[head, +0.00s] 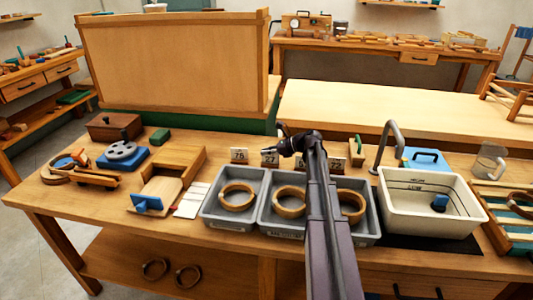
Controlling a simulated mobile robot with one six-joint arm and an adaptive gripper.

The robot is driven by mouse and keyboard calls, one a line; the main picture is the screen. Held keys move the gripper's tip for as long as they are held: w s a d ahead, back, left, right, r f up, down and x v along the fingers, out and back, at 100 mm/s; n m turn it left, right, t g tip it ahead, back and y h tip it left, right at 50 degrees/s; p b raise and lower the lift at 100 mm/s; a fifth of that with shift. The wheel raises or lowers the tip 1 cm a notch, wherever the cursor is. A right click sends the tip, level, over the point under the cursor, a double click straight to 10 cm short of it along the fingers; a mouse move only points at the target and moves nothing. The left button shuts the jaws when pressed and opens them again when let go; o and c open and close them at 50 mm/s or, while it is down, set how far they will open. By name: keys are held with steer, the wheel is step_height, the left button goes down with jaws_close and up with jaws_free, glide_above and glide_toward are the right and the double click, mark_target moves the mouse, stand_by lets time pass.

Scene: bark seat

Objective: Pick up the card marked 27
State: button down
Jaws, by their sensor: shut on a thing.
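A small pale card whose number looks like 27 (269,158) is upright behind the grey trays, next to my gripper (283,148). My gripper is shut, with its fingertips at this card's right edge. The fingers are small and dark here, and I cannot tell whether the card is clear of the bench. A card marked 75 (239,155) stands to its left. Another card, seemingly 72 (337,164), stands to the right of my arm. My arm hides part of the row between them.
Grey trays (206,212) holding wooden rings stand in front of the cards. A white basin (402,214) with a curved tap (385,145) is at right. A wooden slide box (186,165) is at left. A tall wooden panel (175,65) rises behind.

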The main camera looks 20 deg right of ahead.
steer(key=shift+r+p, duration=4.6)
steer(key=shift+r, duration=0.2)
steer(key=shift+r, duration=0.1)
